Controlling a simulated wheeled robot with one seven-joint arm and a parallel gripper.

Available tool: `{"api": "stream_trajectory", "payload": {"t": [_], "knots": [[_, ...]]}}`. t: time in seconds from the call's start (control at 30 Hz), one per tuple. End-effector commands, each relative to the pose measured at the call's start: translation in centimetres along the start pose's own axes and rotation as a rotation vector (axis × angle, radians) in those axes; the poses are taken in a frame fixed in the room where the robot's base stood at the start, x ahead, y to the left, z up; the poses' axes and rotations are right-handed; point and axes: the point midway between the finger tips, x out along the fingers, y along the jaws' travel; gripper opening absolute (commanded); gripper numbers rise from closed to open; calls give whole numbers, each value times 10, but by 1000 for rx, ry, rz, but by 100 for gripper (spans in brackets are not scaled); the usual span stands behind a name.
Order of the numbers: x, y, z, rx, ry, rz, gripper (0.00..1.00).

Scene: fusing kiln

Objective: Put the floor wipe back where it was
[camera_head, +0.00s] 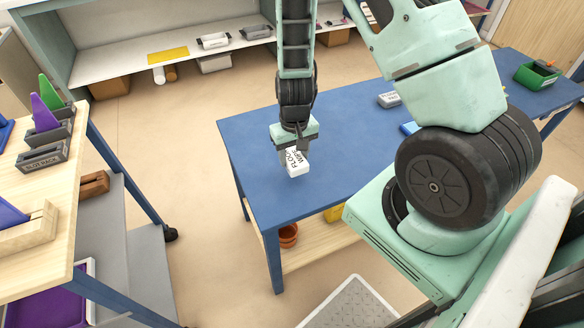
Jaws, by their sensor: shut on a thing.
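The floor wipe (296,161) is a small white block with black lettering that begins "FLOO" on its face. My gripper (294,148) points down and is shut on it, over the left part of the blue table (245,150). The wipe is tilted in the picture. I cannot tell whether its lower end touches the table top or hangs just above it. The upper part of the wipe is hidden between the fingers.
Another labelled grey-white block (389,99) lies farther right on the blue table, partly near my arm. A green bin (537,76) stands at its far right end. A wooden bench (40,205) with labelled holders is at left. A white shelf (110,66) runs along the back.

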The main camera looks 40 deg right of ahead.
Motion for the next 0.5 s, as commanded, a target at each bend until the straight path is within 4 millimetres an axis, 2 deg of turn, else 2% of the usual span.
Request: {"api": "stream_trajectory", "payload": {"t": [0.3, 0.5], "knots": [[40, 0, 0, 0, -1, 0, 24], [44, 0, -1, -1, 2, 0, 24]]}}
